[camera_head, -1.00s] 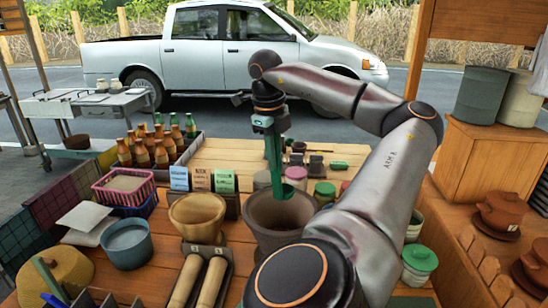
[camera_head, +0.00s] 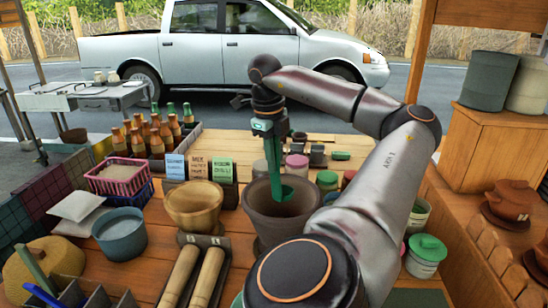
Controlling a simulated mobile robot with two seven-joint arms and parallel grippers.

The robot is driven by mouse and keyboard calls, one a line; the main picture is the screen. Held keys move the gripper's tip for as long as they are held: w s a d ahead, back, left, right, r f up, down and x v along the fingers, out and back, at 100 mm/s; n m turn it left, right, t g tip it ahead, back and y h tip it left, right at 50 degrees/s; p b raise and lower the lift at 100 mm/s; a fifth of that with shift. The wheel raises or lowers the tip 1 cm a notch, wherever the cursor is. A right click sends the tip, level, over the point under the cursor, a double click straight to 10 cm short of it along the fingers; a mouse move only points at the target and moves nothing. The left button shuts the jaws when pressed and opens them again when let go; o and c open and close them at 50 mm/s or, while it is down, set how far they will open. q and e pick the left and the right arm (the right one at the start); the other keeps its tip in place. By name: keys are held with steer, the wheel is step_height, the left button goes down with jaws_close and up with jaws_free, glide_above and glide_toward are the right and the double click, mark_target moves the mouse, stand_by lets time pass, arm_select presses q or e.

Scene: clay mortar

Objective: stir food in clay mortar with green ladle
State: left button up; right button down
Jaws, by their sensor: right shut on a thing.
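A clay mortar (camera_head: 296,220), a wide dark grey-brown pot, stands on the wooden counter in the middle of the head view. My right gripper (camera_head: 272,136) points down above it and is shut on the green ladle (camera_head: 274,166). The ladle hangs roughly upright, with its scoop inside the mortar's mouth. Whether the scoop touches the mortar's floor or wall I cannot tell. No food shows clearly inside; my right arm and the near rim hide part of the pot. My left gripper is not in view.
A tan clay bowl (camera_head: 194,208) stands just left of the mortar, with wooden pestles (camera_head: 181,277) in a tray in front. Several bottles (camera_head: 150,136), a pink basket (camera_head: 118,180) and a blue pot (camera_head: 121,236) are farther left. Small lidded jars (camera_head: 326,180) stand behind the mortar.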

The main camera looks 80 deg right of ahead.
mark_target(274, 177)
step_height(274, 177, down, 5)
steer(key=b, duration=0.4)
step_height(274, 177, down, 5)
steer(key=b, duration=0.5)
steer(key=shift+f+b, duration=0.65)
steer(key=shift+b, duration=0.15)
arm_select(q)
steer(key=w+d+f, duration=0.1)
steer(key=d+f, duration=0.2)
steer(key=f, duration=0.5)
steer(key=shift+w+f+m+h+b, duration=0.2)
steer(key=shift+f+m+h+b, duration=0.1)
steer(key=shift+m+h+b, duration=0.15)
arm_select(e)
steer(key=shift+f, duration=0.45)
